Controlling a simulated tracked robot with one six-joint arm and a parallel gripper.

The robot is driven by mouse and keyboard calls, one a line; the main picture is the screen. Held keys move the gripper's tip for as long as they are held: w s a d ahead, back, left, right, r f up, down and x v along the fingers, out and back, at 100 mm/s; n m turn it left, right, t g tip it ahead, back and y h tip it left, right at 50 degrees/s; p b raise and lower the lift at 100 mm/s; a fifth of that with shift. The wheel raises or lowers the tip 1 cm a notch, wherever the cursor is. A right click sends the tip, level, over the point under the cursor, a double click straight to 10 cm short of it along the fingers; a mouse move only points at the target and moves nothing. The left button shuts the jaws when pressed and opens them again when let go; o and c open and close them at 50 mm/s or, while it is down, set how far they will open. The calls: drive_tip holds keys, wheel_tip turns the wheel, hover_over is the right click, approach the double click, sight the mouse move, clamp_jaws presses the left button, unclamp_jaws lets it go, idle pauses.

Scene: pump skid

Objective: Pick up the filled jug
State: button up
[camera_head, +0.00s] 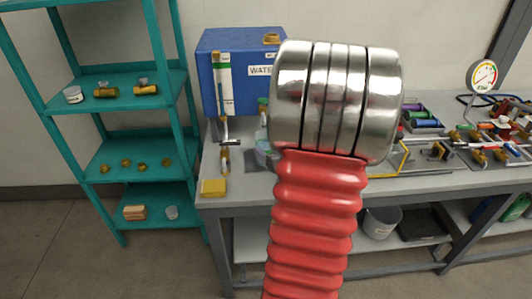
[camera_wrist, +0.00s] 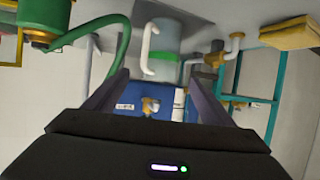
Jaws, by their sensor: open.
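The jug (camera_wrist: 168,42) is a pale, see-through cylinder with a greenish band and a white handle. In the wrist view, which looks upside down, it stands on the grey bench, beyond and between my fingers. In the head view only a sliver of the jug (camera_head: 263,157) shows at the left of my arm; the rest is hidden. My gripper (camera_wrist: 158,76) is open, with its two dark fingers apart and nothing seen held between them. My arm hides the gripper in the head view.
A blue water tank (camera_head: 208,72) stands at the back of the bench (camera_head: 228,190), with a tap and pipe in front. A yellow block (camera_head: 213,187) lies near the bench's left corner. Teal shelves (camera_head: 118,157) stand left. A green hose (camera_wrist: 97,27) is close by in the wrist view.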

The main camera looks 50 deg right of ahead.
drive_tip(key=shift+x, duration=1.8)
drive_tip(key=shift+x, duration=2.55)
drive_tip(key=shift+a+f, duration=0.1)
drive_tip(key=shift+f, duration=0.05)
drive_tip(key=shift+c, duration=0.3)
drive_tip(key=c, duration=1.5)
drive_tip(key=shift+o, duration=0.2)
